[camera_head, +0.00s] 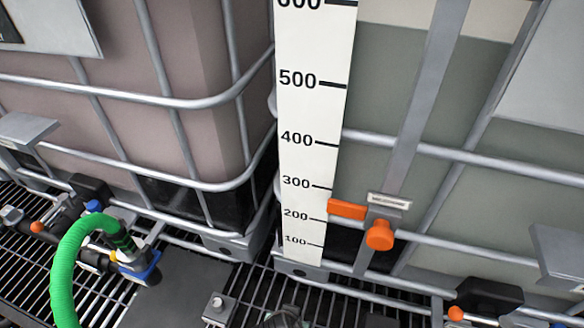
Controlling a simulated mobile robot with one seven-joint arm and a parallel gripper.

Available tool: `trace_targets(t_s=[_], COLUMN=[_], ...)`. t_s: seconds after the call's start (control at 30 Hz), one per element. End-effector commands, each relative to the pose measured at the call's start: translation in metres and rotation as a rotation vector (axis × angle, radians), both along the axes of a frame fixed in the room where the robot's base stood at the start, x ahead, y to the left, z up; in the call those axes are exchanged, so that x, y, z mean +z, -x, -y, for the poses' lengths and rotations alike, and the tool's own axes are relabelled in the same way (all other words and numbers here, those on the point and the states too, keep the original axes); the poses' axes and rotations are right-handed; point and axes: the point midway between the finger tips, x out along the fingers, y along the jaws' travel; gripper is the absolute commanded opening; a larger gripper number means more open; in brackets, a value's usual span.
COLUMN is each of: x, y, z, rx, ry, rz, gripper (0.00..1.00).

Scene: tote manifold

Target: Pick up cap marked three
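I cannot make out a cap with a readable "three" mark. An orange round knob or cap (380,235) sits on the front of the right tote's cage, below a small grey label plate (389,201) whose text is too small to read. An orange block (347,209) is just left of it. A dark rounded thing (286,318) is cut off by the bottom edge, and I cannot tell what it is. My gripper is not clearly in view.
Two caged totes stand side by side, a pinkish one (190,60) and a grey-green one (480,200). A white scale strip (312,130) stands between them. A green hose (62,275) rises to a blue-ended fitting (145,268) over the floor grating (100,300).

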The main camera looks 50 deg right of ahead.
Motion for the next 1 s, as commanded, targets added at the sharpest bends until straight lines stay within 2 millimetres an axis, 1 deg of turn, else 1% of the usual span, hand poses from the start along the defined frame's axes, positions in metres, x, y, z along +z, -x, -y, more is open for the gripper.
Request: trace_targets(t_s=[0.07,0.1,0.17,0.3,0.37,0.4,0.47,0.87,0.93,1.0], x=[0.000,0.000,0.000,0.001,0.001,0.001,0.001,0.000,0.003,0.010], y=[0.000,0.000,0.000,0.000,0.000,0.000,0.000,0.001,0.001,0.000], z=[0.000,0.000,0.000,0.000,0.000,0.000,0.000,0.000,0.000,0.000], rx=[0.000,0.000,0.000,0.000,0.000,0.000,0.000,-0.001,-0.001,-0.001], ry=[0.000,0.000,0.001,0.001,0.001,0.001,0.001,0.000,0.001,0.001], rz=[0.000,0.000,0.000,0.000,0.000,0.000,0.000,-0.002,-0.002,0.001], gripper=[0.71,0.64,0.53,0.28,0.17,0.10,0.00,0.00,0.00,0.00])
